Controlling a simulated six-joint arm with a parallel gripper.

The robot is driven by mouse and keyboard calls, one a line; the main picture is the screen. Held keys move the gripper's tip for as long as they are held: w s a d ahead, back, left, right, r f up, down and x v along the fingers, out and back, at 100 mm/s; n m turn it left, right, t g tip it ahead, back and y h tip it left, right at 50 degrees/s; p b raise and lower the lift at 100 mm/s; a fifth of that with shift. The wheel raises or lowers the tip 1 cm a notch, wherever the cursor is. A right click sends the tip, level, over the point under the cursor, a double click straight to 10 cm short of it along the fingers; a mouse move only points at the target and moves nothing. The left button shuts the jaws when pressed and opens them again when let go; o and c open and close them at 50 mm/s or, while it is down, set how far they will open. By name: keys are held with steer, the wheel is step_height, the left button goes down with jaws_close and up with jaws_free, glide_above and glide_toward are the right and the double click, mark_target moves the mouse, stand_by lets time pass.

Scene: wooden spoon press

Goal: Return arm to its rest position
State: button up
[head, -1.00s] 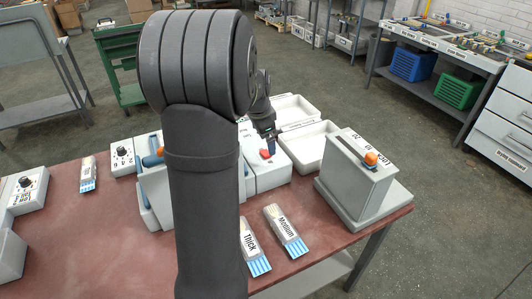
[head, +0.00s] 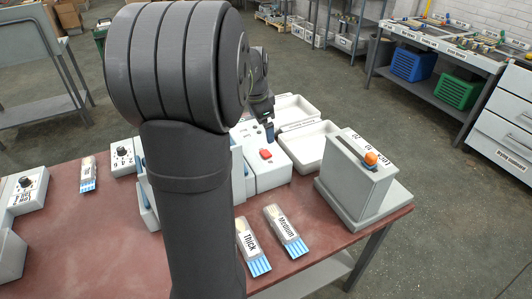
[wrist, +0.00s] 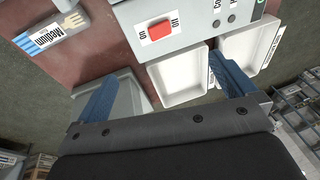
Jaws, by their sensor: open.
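My gripper (head: 270,131) is above the far side of the red-brown table (head: 70,235), over the white control box with a red button (head: 266,154). In the wrist view my gripper (wrist: 165,90) has its two blue fingers wide apart with nothing between them. The red button also shows in the wrist view (wrist: 159,30), beyond the fingers and apart from them. My arm hides much of the press (head: 238,170) in the middle of the table.
Two white trays (head: 318,161) lie right of the control box. A grey box with an orange knob (head: 371,158) stands at the table's right end. Spoon packs marked Thick (head: 252,243) and Medium (head: 286,229) lie in front. A dial box (head: 122,157) stands at left.

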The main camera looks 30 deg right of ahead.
steer(key=v, duration=0.3)
steer(key=shift+a+r, duration=0.1)
steer(key=shift+r, duration=0.2)
steer(key=shift+c, duration=0.4)
